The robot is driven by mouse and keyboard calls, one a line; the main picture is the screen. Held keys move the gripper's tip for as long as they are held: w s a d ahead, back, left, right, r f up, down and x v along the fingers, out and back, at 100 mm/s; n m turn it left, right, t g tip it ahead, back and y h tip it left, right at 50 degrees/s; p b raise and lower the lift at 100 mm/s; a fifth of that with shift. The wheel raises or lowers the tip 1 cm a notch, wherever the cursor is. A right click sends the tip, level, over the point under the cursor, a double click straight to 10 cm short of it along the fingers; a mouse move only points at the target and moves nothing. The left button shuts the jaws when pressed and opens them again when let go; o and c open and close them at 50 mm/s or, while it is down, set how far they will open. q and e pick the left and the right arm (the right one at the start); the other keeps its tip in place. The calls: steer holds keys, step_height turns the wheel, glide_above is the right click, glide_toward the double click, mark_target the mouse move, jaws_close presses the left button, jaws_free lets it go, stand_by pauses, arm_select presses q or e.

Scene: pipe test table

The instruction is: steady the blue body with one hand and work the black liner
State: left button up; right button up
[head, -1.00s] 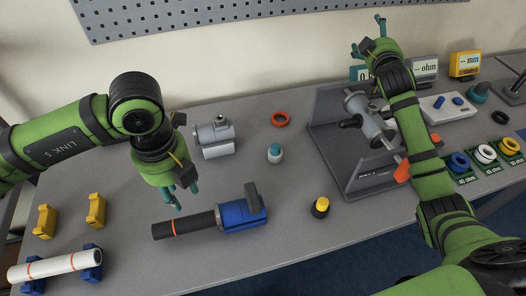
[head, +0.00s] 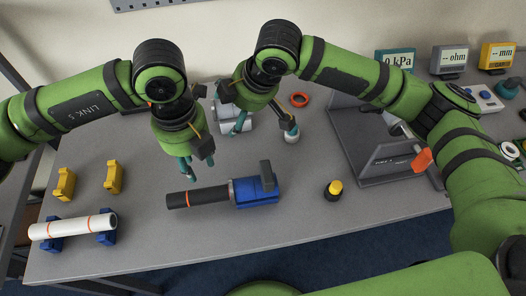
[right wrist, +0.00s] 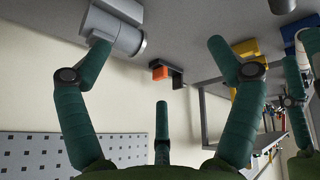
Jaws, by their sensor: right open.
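The blue body (head: 256,193) lies on the table near the middle of the head view, with a dark grey lever standing up from it. The black liner (head: 190,199), with an orange band, sticks out of its left end. My left gripper (head: 200,168) hangs open and empty above the liner, apart from it. My right gripper (head: 240,122) is open behind the blue body, over a grey metal fitting (head: 250,119). In the right wrist view its fingers (right wrist: 160,62) are spread with nothing between them, and one overlaps the grey fitting (right wrist: 112,32). Neither gripper touches the blue body.
A white pipe (head: 72,227) rests on blue supports at the left front, near two yellow supports (head: 113,177). A yellow-topped black bottle (head: 334,190) stands right of the blue body. The front strip is clear.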

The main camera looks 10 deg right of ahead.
mark_target(264, 172)
steer(key=s+d+f+n+g+h, duration=0.1)
steer(key=s, duration=0.2)
steer(key=s+d+f+n+g+h, duration=0.1)
steer(key=s+f, duration=0.1)
steer(key=s, duration=0.2)
steer(key=s+d+f+n+g+h, duration=0.1)
steer(key=s+f+g, duration=0.1)
steer(key=s, duration=0.2)
steer(key=shift+d+f+h, duration=0.15)
steer(key=shift+d+h, duration=0.15)
step_height(264, 172, down, 6)
steer(key=shift+r, duration=0.25)
steer(key=shift+f, duration=0.7)
